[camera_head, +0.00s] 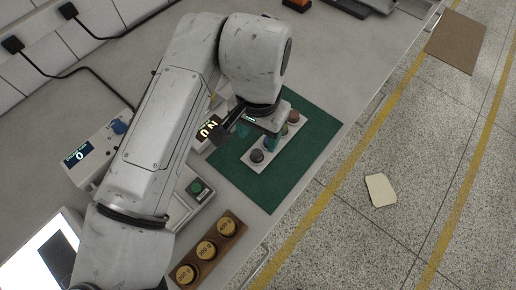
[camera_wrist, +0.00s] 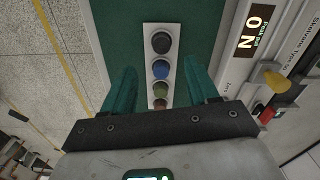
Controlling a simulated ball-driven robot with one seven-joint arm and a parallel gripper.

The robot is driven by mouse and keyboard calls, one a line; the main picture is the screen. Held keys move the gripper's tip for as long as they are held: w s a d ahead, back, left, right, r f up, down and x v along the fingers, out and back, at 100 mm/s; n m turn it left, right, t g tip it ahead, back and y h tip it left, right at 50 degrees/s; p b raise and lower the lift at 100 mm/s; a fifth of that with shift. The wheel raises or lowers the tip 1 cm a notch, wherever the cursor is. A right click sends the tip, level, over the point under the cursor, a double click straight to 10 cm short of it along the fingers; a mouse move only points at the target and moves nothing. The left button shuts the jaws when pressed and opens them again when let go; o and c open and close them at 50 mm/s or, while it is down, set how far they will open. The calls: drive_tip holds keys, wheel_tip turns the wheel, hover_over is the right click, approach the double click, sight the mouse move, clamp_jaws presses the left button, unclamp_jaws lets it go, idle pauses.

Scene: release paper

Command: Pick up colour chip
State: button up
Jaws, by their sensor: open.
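A pale strip (camera_head: 268,167) holds several round colour chips in a row and lies on a dark green mat (camera_head: 285,190). In the wrist view the strip (camera_wrist: 147,35) carries a black chip (camera_wrist: 161,43), a blue chip (camera_wrist: 161,69), a green chip (camera_wrist: 161,88) and a brownish chip (camera_wrist: 160,103) partly cut off by my gripper's body. In the head view the black chip (camera_head: 257,156) is at the near end. My gripper (camera_wrist: 160,66) is open and empty, its teal fingers on either side of the strip. Their exact height above it cannot be told.
A wooden block with gold discs (camera_head: 207,250) lies near the bench edge. A cream sheet (camera_head: 380,190) lies on the floor.

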sight(257, 153)
drive_tip(key=shift+a+f+p, duration=0.2)
drive_tip(key=shift+f+p, duration=0.25)
drive_tip(key=shift+f, duration=3.35)
clamp_jaws()
drive_tip(key=shift+r, duration=0.1)
